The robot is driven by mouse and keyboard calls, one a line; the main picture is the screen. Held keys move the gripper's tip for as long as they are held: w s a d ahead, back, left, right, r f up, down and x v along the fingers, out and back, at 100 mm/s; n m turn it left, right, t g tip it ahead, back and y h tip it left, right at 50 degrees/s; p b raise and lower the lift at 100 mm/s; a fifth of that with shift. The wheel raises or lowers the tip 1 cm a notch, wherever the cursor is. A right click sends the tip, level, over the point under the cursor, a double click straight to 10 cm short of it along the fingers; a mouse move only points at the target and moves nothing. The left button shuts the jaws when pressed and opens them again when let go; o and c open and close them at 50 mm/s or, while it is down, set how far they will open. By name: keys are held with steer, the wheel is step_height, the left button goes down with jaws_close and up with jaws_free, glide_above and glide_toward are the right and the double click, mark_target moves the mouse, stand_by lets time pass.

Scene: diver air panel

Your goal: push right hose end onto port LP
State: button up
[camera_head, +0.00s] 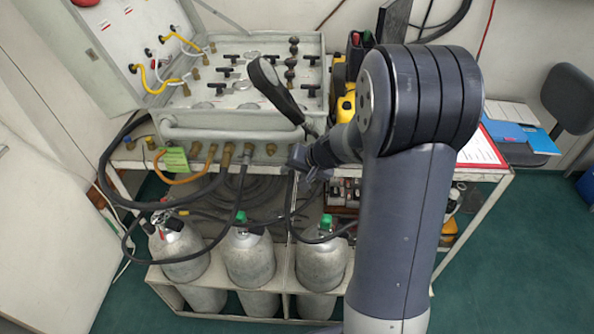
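The air panel's white case (240,125) stands open on the bench, with a row of fittings along its lower front edge. Two dark hoses and an orange hose (185,181) run to fittings there. The right dark hose (290,205) rises from near the right cylinder to my gripper (302,160), in front of the panel's lower right corner. Its end is hidden at the gripper, and I cannot tell whether the fingers are shut on it. A bare fitting (271,148) shows just left of the gripper. No port label is readable, so I cannot tell which is LP.
Several grey cylinders (248,260) stand in a rack below the bench. A green tag (175,160) hangs at the panel's left. A long black part (275,90) slants above the gripper. My arm hides the bench to the right; a clipboard (480,150) lies beyond.

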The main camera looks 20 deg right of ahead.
jaws_close()
steer(key=shift+s+a+b, duration=0.25)
steer(key=shift+s+b, duration=0.15)
steer(key=shift+s, duration=0.35)
steer(key=shift+s+a+b, duration=0.2)
steer(key=shift+s+b, duration=0.15)
steer(key=shift+s, duration=0.35)
stand_by(0.8)
steer(key=shift+s+a+b, duration=0.25)
steer(key=shift+s+b, duration=0.05)
steer(key=shift+s, duration=0.5)
steer(key=shift+s+a+b, duration=0.25)
steer(key=shift+s+a, duration=0.05)
steer(key=shift+s, duration=0.45)
steer(key=shift+s+a+b, duration=0.25)
steer(key=shift+s+b, duration=0.05)
steer(key=shift+s, duration=0.5)
